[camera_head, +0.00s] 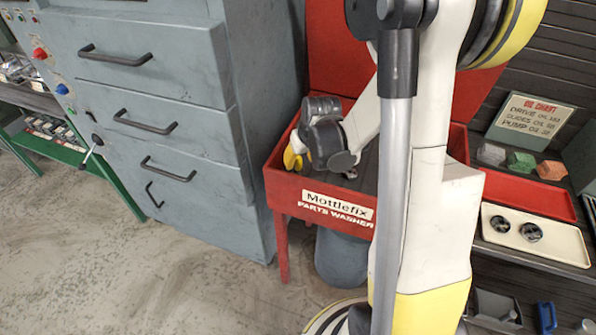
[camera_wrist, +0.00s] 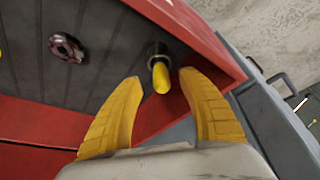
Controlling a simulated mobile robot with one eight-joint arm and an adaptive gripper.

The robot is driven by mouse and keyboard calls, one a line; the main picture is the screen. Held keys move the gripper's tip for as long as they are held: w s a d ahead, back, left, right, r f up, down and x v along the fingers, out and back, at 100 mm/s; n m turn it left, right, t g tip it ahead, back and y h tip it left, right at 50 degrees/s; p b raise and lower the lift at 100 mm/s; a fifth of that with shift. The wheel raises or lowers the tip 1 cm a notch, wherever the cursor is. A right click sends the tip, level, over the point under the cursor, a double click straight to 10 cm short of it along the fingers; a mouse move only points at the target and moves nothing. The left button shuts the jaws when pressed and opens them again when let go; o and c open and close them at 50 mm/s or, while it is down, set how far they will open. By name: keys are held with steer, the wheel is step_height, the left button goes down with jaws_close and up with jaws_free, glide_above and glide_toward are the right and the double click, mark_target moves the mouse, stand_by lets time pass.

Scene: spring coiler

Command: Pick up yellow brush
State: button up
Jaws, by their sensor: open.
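The yellow brush (camera_wrist: 161,78) is in the wrist view, in the red parts washer near its corner. Its yellow end points toward my gripper, and a dark collar with a grey rim surrounds its far end. My gripper (camera_wrist: 162,77) is open, with one yellow finger on each side of the brush in the picture. I see no contact, and cannot tell how far the brush is from the fingertips. In the head view my gripper (camera_head: 294,157) is at the left end of the washer; I cannot make out the brush there.
The red parts washer (camera_head: 283,192) has raised walls around a dark ribbed floor. A dark reddish ring-shaped part (camera_wrist: 67,47) lies on that floor. A grey-blue cabinet (camera_head: 190,130) with drawers stands close on the left. A tray with two round parts (camera_head: 545,238) is at the right.

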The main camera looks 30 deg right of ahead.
mark_target(298, 169)
steer(key=b+x, duration=0.1)
steer(key=x, duration=0.2)
steer(key=shift+w+f, duration=0.1)
steer(key=shift+w, duration=0.05)
steer(key=shift+a, duration=0.1)
jaws_close()
